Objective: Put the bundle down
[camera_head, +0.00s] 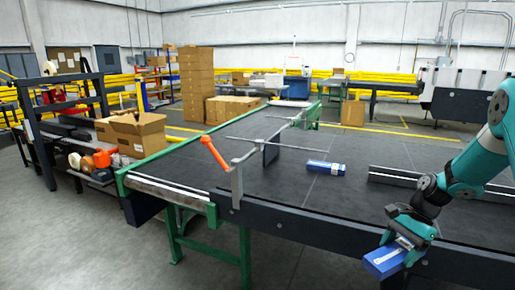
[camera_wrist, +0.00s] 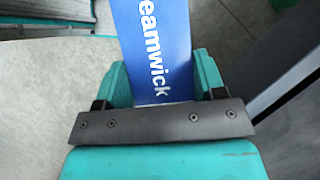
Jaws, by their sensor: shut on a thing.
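My gripper (camera_head: 405,241) is at the lower right in the head view, in front of the near edge of the dark conveyor table (camera_head: 280,190). It is shut on a blue bundle (camera_head: 384,262). A second blue bundle with a white band (camera_head: 326,168) lies on the conveyor surface, apart from my gripper.
An orange-handled lever (camera_head: 214,153) and a bar with a dark plate (camera_head: 271,150) stand on the conveyor. A long rail (camera_head: 430,186) lies on its right part. An open cardboard box (camera_head: 138,135) is at the left. The conveyor surface around the second bundle is clear.

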